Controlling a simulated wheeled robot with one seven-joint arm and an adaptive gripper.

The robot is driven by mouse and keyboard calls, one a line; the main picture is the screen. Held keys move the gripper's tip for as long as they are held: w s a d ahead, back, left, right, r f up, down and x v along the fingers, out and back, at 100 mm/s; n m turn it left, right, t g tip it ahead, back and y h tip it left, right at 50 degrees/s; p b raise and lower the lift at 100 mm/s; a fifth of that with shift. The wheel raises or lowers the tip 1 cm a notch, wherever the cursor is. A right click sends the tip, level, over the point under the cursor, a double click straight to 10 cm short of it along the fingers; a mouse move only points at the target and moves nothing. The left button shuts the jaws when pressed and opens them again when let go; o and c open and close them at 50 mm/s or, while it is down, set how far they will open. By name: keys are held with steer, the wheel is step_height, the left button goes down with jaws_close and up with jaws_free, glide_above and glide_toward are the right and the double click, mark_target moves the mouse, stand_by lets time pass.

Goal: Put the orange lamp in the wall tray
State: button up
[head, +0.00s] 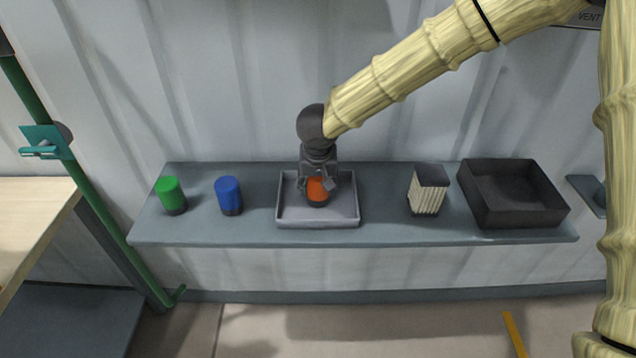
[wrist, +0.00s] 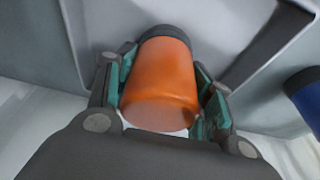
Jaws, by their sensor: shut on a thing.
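The orange lamp (head: 317,189) is an orange cylinder with a dark base. It stands about upright inside the grey wall tray (head: 318,222) on the shelf. My gripper (head: 319,185) reaches down over the tray and is shut on the lamp. In the wrist view the lamp (wrist: 163,85) sits between the two green-padded fingers of my gripper (wrist: 163,105), its dark base pointing away toward the grey tray. I cannot tell whether the base touches the tray floor.
A blue lamp (head: 229,194) and a green lamp (head: 171,194) stand left of the tray on the shelf (head: 390,235). A ribbed pale block with a dark top (head: 428,192) and an empty black bin (head: 500,215) stand to the right. A green post (head: 110,225) rises at the left.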

steer(key=shift+f, duration=0.1)
steer(key=o, duration=1.1)
steer(key=shift+f, duration=0.1)
steer(key=b+v, duration=0.1)
steer(key=v, duration=1.1)
